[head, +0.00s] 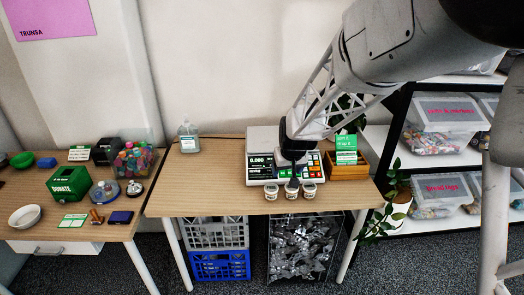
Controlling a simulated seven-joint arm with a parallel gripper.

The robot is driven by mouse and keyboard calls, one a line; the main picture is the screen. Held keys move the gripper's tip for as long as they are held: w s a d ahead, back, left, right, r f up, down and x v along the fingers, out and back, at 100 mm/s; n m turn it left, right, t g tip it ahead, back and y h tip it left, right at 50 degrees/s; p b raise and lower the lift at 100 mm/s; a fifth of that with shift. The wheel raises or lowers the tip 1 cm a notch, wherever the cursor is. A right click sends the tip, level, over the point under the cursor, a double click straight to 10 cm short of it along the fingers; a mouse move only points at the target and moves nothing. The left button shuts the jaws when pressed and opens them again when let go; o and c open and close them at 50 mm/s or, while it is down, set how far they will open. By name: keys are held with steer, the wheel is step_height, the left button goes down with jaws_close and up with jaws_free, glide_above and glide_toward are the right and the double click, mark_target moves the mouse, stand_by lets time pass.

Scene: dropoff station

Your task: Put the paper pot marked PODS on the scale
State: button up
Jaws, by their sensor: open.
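Three small paper pots stand in a row near the front edge of the middle table: a left pot (271,192), a middle pot (291,191) and a right pot (309,190). Their markings are too small to read, so I cannot tell which says PODS. The scale (259,168), white with a lit display and coloured keys, stands just behind them. My gripper (293,181) is open and points down at the middle pot, in front of the scale. Its fingers are dark and small; I cannot tell whether they touch the pot. My arm hides part of the scale.
A wooden box (347,171) with a green card stands right of the scale. A pump bottle (188,137) is at the back left. The table (205,185) is clear left of the scale. A shelf (408,150) and a plant (375,226) are at the right.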

glide_above(271, 188)
steer(key=s, duration=0.2)
steer(key=shift+n, duration=0.3)
steer(key=f, duration=1.4)
steer(key=shift+s+d+f, duration=0.15)
steer(key=shift+s+d, duration=0.05)
steer(key=shift+f, duration=0.1)
steer(key=shift+x, duration=1.3)
steer(key=shift+w, duration=0.1)
steer(key=shift+x, duration=2.6)
steer(key=shift+w+d, duration=0.1)
steer(key=c, duration=0.8)
steer(key=shift+r, duration=0.2)
